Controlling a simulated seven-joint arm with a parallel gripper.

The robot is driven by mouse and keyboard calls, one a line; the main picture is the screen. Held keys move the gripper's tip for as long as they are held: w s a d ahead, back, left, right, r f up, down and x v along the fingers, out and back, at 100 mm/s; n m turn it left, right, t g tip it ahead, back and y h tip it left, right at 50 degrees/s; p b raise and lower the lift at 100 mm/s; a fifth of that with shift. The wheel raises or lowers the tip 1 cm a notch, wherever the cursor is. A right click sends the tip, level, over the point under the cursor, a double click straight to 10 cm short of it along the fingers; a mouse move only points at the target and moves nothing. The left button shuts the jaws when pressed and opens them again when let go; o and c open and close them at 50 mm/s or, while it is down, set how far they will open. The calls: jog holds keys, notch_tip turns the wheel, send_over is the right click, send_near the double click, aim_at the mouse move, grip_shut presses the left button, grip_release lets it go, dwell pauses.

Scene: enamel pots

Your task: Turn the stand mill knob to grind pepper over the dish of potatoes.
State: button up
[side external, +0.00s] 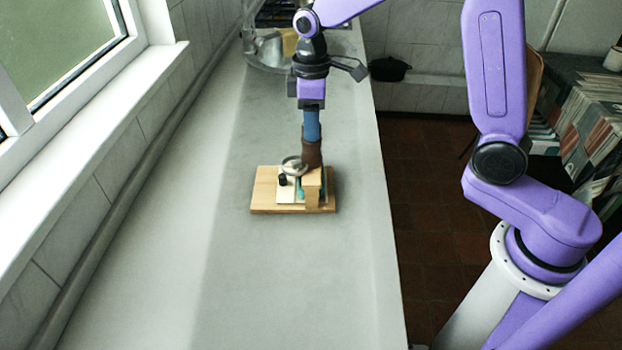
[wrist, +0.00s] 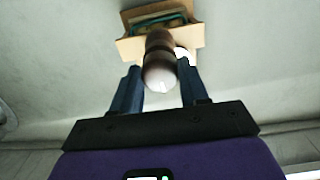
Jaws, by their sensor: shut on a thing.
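The stand mill's brown body (side external: 312,153) stands upright over a wooden base board (side external: 262,205) on the grey counter. In the wrist view the brown mill (wrist: 158,42) has a pale round top, its knob (wrist: 160,79). My gripper (side external: 312,128) points straight down from above, its blue fingers shut on the knob. In the wrist view my gripper (wrist: 158,75) has one finger on each side of it. A teal dish (wrist: 155,20) shows partly behind the mill, within the wooden stand (wrist: 130,46). Its contents are too small and covered to make out.
A metal ring (side external: 291,165) and a small black piece (side external: 283,180) sit at the board's left part. A clear container (side external: 262,57) stands at the counter's far end. A black pot (side external: 388,69) is at the back right. The counter (side external: 190,270) is clear in front and left.

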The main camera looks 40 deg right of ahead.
jog(key=m, duration=0.3)
jog(key=shift+m, duration=0.4)
jog(key=m, duration=1.3)
jog(key=o, duration=1.5)
